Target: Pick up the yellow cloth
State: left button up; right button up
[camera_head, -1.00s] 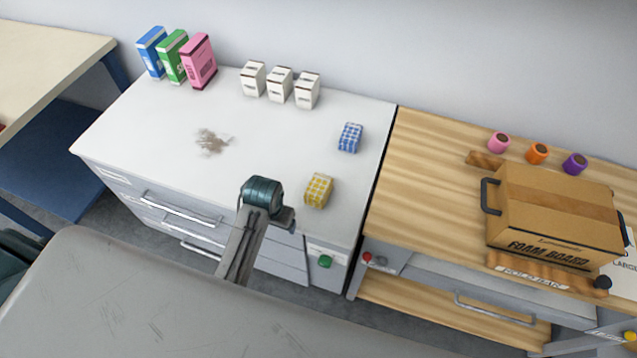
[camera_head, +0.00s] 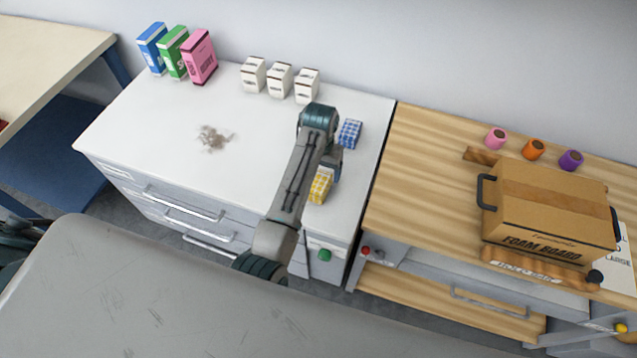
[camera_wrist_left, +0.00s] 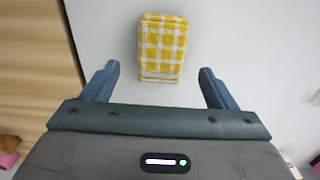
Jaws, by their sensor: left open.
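The yellow cloth (camera_head: 319,188) is a folded yellow-and-white checked block near the front right of the white counter. My left gripper (camera_head: 331,168) is over the counter just above the cloth, and the arm hides part of it. In the left wrist view the cloth (camera_wrist_left: 162,47) lies ahead of and between the two blue fingers of my left gripper (camera_wrist_left: 157,88). The fingers are apart with nothing between their tips. A blue checked cloth (camera_head: 350,134) lies behind, close to my arm. My right gripper does not show.
The white counter (camera_head: 165,125) has a brown smudge (camera_head: 213,138), three white boxes (camera_head: 279,80) and blue, green and pink boxes (camera_head: 199,57) at the back. A wooden bench (camera_head: 420,170) on the right carries a cardboard box (camera_head: 550,205) and three small coloured rolls.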

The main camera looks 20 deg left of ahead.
aim_at(319, 181)
pick_arm(q)
jog(key=shift+f, duration=0.8)
jog(key=f+p, duration=0.2)
jog(key=f, duration=0.2)
jog(key=shift+s+p, duration=0.2)
jog(key=shift+p, duration=0.1)
jog(key=shift+a+f, duration=0.1)
jog(key=shift+f, duration=0.6)
jog(key=c, duration=1.1)
